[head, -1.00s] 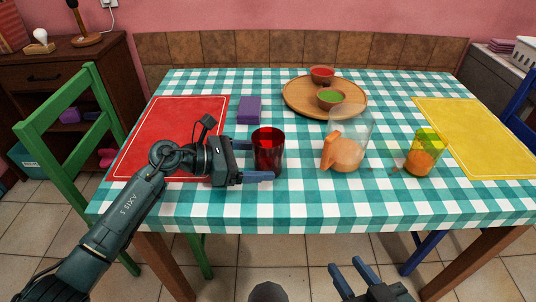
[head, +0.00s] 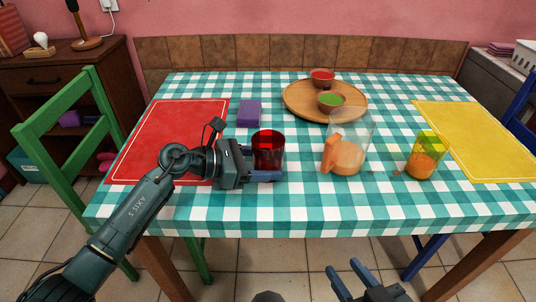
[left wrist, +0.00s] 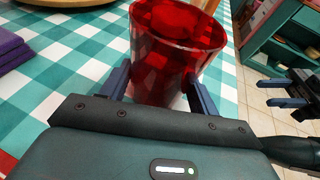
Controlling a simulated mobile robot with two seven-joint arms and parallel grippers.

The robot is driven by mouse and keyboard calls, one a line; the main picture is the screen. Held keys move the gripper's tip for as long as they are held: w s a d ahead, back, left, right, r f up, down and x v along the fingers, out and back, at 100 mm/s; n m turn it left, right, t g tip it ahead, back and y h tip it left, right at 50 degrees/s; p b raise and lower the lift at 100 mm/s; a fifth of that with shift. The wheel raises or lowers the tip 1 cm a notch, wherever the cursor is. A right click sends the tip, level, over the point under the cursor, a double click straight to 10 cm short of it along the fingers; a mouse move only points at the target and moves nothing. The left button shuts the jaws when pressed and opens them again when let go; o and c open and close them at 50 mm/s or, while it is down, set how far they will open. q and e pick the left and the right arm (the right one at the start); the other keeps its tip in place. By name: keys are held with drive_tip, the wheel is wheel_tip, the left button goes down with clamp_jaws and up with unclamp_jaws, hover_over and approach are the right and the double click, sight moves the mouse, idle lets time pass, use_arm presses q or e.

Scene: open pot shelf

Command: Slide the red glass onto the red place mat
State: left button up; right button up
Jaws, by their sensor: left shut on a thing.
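The red glass (head: 268,149) stands upright on the checkered tablecloth, just right of the red place mat (head: 150,140). My left gripper (head: 264,163) is shut on the glass from the left, low on its sides. In the left wrist view the red glass (left wrist: 178,50) sits between the two blue fingers of my left gripper (left wrist: 158,92). My right gripper (head: 350,280) is at the bottom of the head view, off the table's front edge. Its two fingers are apart with nothing between them.
A purple folded cloth (head: 249,113) lies beside the mat, behind the glass. A clear jug with orange drink (head: 346,155) and a yellow-green glass (head: 425,157) stand to the right. A wooden tray (head: 298,102) with two bowls is behind. A yellow mat (head: 470,130) lies far right.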

use_arm(q)
drive_tip(key=shift+a+f+b, duration=0.1)
drive_tip(key=shift+a+b, duration=0.25)
drive_tip(key=shift+a, duration=0.65)
drive_tip(key=shift+w+a+b, duration=0.15)
drive_tip(key=shift+a+b, duration=0.7)
drive_tip(key=shift+a, duration=1.2)
drive_tip(key=shift+a+b, duration=0.55)
drive_tip(key=shift+a, duration=0.6)
drive_tip(key=shift+w+a+b, duration=0.1)
drive_tip(key=shift+a+b, duration=0.6)
drive_tip(key=shift+a, duration=0.75)
drive_tip(key=shift+a+b, duration=0.5)
drive_tip(key=shift+a, duration=0.35)
drive_tip(key=shift+w+a+f+b, duration=0.1)
drive_tip(key=shift+a+b, duration=0.35)
drive_tip(key=shift+a, duration=0.45)
drive_tip(key=shift+a+b, duration=0.7)
drive_tip(key=shift+a, duration=0.5)
drive_tip(key=shift+w+a+b, duration=0.15)
drive_tip(key=shift+a+b, duration=0.6)
drive_tip(key=shift+a, duration=1.2)
use_arm(e)
drive_tip(key=w+a+f+n+t+y, duration=0.2)
drive_tip(key=a+f+n+t, duration=0.1)
drive_tip(key=f, duration=0.2)
drive_tip(key=shift+w+f+n+y, duration=0.2)
drive_tip(key=shift+f+n+y, duration=0.1)
drive_tip(key=shift+n, duration=0.1)
